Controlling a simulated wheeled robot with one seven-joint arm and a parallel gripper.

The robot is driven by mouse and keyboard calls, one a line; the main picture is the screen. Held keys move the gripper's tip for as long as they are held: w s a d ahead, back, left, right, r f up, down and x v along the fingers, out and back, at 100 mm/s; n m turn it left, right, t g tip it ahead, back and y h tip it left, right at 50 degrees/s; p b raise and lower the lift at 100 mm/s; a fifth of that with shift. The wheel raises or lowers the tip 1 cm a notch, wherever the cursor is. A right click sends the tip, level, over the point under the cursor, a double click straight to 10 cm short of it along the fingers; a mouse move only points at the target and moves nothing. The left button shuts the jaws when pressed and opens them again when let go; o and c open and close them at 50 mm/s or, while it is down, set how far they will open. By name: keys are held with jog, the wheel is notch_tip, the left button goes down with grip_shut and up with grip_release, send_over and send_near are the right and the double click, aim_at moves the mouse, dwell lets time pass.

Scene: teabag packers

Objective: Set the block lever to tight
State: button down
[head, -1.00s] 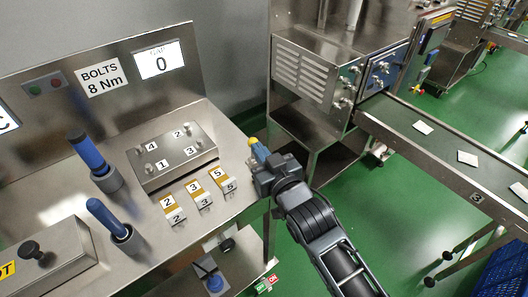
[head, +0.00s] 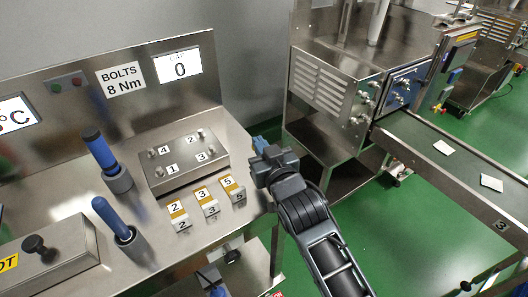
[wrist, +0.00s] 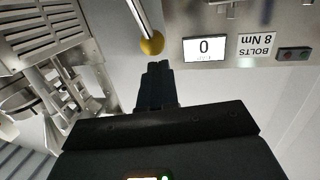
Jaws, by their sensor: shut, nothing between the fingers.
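In the wrist view a metal rod with a yellow ball knob (wrist: 152,43) comes down from the top edge. It looks like a lever, but no label shows on it. My gripper (wrist: 158,66) is shut and empty, its fingertips just short of the yellow knob; I cannot tell whether they touch. In the head view my gripper (head: 259,144) is at the right edge of the steel bench, beside the raised block (head: 184,160) with numbered bolts. The knob cannot be made out there, and its lever's tight mark is not seen.
Two blue-handled tools (head: 99,150) stand in holders on the bench. Numbered tabs (head: 203,194) lie before the block. A display reading 0 (head: 180,65) is on the back panel. A steel machine (head: 320,85) and conveyor (head: 440,150) stand to the right.

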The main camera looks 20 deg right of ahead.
jog(key=shift+w+a, duration=0.1)
jog(key=shift+w, duration=0.2)
dwell(0.5)
